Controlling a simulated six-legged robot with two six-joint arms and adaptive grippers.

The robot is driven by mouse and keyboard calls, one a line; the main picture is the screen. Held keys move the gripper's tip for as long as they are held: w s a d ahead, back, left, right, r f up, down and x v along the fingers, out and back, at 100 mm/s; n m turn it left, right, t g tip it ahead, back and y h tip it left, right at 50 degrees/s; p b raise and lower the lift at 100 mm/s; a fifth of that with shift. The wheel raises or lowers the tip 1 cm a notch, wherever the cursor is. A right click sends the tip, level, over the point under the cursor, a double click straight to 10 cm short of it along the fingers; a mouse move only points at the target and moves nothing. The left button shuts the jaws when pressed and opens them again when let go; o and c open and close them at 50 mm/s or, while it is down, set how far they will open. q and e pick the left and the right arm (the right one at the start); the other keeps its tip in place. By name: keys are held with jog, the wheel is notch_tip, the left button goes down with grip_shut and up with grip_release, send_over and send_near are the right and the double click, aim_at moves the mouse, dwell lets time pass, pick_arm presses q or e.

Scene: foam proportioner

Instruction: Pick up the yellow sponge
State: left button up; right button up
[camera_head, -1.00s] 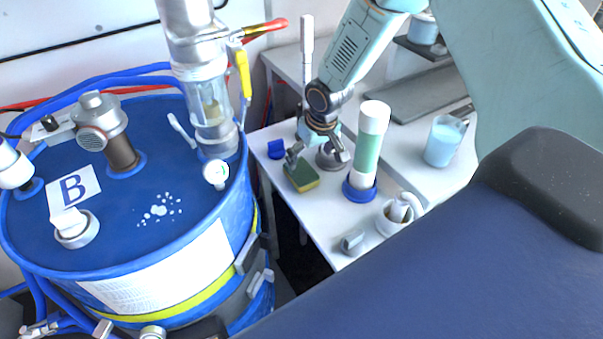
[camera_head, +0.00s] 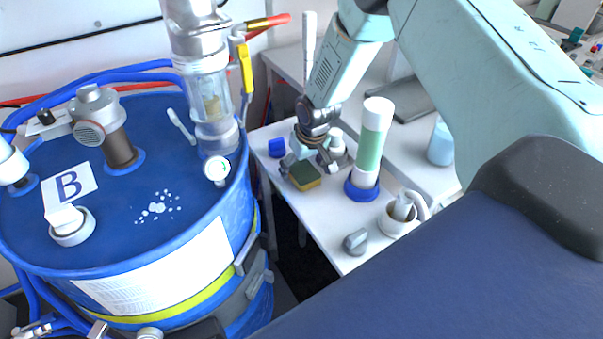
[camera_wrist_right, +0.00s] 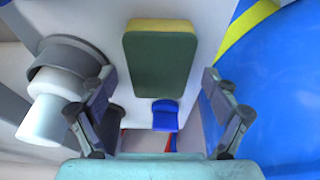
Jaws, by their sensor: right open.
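The yellow sponge (camera_head: 304,177), with a dark green top, lies flat on the white table beside the blue drum. In the right wrist view the sponge (camera_wrist_right: 159,62) shows its green face and a yellow edge, ahead of and between the two fingers. My right gripper (camera_head: 305,166) is open and close over the sponge in the head view. In the wrist view the fingers of the gripper (camera_wrist_right: 158,100) stand apart on either side, with visible gaps to the sponge. My left gripper is not in view.
A white-green bottle with a blue base (camera_head: 371,145) stands right of the sponge. A small blue object (camera_head: 276,147) lies left of it. A white mug (camera_head: 398,220) and grey object (camera_head: 355,242) are nearer. The large blue drum (camera_head: 150,240) is left.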

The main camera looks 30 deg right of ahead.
jog(key=shift+s+d+f, duration=0.15)
dwell(0.3)
jog(key=shift+c, duration=0.5)
jog(key=shift+c, duration=0.7)
jog(key=c, duration=0.6)
